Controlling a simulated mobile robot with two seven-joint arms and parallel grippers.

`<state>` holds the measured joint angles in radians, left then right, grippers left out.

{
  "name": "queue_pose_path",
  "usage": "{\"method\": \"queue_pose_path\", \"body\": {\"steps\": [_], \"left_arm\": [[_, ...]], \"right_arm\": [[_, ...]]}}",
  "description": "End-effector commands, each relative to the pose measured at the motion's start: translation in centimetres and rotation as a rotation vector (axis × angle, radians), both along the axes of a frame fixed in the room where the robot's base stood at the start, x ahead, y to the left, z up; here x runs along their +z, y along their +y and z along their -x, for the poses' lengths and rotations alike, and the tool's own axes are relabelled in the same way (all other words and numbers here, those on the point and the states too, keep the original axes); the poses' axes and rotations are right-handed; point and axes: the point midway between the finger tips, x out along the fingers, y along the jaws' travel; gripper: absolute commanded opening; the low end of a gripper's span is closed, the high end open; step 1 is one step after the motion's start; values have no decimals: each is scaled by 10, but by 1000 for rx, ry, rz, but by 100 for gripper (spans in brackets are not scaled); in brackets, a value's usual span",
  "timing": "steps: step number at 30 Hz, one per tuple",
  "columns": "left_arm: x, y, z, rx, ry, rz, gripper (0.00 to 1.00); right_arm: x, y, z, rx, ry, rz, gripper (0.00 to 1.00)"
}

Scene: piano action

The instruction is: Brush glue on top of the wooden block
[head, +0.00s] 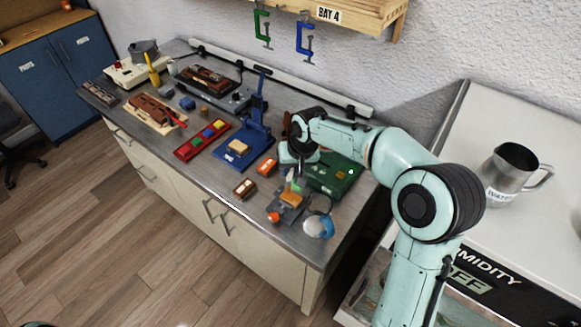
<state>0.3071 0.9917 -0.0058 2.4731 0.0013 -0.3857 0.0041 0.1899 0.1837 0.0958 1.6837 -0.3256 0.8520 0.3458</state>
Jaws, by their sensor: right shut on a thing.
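My right gripper (298,172) reaches over the bench from the right, pointing down. It is shut on a thin brush (294,184), which is small in the picture and partly hidden by the gripper. The brush is just above a wooden block (291,199) that sits on a small grey fixture (282,214) near the bench's right end. I cannot tell whether the brush tip touches the block's top. No glue can be made out on the block. My left gripper is not in view.
A green case (338,178) lies behind the fixture. A blue press (245,143), a red tray (202,139) and small orange and brown blocks (245,188) stand to the left. A blue-white round thing (318,226) is near the front edge. A metal pitcher (512,170) stands on the right-hand surface.

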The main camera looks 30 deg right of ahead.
Motion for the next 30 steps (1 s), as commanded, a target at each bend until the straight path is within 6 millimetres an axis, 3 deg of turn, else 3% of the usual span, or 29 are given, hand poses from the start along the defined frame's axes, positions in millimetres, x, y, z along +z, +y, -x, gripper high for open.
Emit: {"method": "queue_pose_path", "body": {"steps": [15,25,30], "left_arm": [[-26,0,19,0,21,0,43],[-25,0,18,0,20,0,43],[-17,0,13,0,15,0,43]], "right_arm": [[-2,-17,38,-1,-1,1,0],[-1,-17,38,-1,-1,0,0],[0,-13,27,1,0,0,0]]}}
